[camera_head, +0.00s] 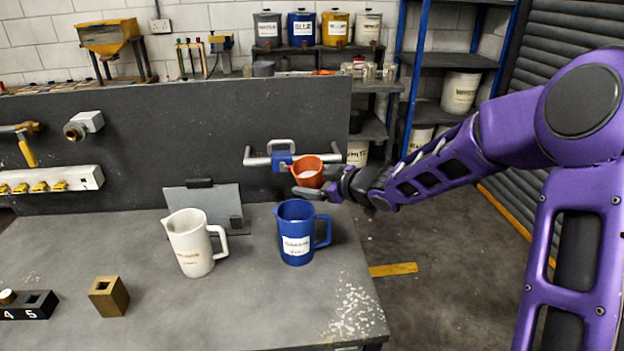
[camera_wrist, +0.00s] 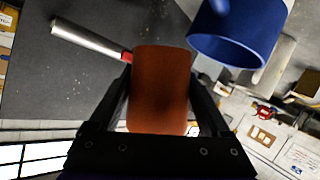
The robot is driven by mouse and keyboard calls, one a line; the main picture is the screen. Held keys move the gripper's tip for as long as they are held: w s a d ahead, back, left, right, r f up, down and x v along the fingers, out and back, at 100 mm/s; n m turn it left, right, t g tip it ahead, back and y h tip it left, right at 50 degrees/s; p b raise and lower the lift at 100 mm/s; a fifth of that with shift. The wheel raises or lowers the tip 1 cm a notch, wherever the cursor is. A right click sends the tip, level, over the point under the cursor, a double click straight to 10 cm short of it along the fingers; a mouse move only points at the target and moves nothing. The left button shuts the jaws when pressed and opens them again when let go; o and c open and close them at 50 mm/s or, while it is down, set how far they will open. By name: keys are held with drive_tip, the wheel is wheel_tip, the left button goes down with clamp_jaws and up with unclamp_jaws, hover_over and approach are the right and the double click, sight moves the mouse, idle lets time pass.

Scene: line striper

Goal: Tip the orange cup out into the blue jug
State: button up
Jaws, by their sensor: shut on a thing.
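The orange cup (camera_head: 307,172) is in my gripper (camera_head: 320,188), held above and just behind the blue jug. In the wrist view the cup (camera_wrist: 160,90) fills the space between the two dark fingers of my gripper (camera_wrist: 162,110). The blue jug (camera_head: 296,232) stands upright on the bench with its handle to the right and a white label in front. Part of the blue jug (camera_wrist: 238,35) shows at the upper right of the wrist view, apart from the cup. The jug's inside is mostly hidden.
A white jug (camera_head: 192,243) stands left of the blue jug. A grey panel rises behind the bench (camera_head: 240,310), with a metal handle bar (camera_head: 257,160) close to the cup. A brass block (camera_head: 109,296) lies at the front left. The bench front between is clear.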

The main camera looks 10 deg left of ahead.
drive_tip(key=n, duration=0.1)
drive_tip(key=n+t, duration=0.1)
drive_tip(key=n+t+b, duration=0.1)
drive_tip(key=shift+w+d+f+h, duration=0.2)
drive_tip(key=shift+w+d+h, duration=0.1)
drive_tip(key=shift+w, duration=0.1)
drive_tip(key=shift+n+t+b, duration=0.3)
drive_tip(key=shift+b, duration=0.05)
drive_tip(key=shift+n+b, duration=0.4)
drive_tip(key=shift+b, duration=0.65)
drive_tip(key=shift+r, duration=0.15)
drive_tip(key=shift+f+n+t+b, duration=0.2)
drive_tip(key=shift+n+t+b, duration=0.45)
drive_tip(key=shift+b, duration=2.55)
idle(0.5)
drive_tip(key=shift+n+t+b, duration=0.25)
drive_tip(key=shift+n+b, duration=0.1)
drive_tip(key=shift+b, duration=0.3)
idle(1.4)
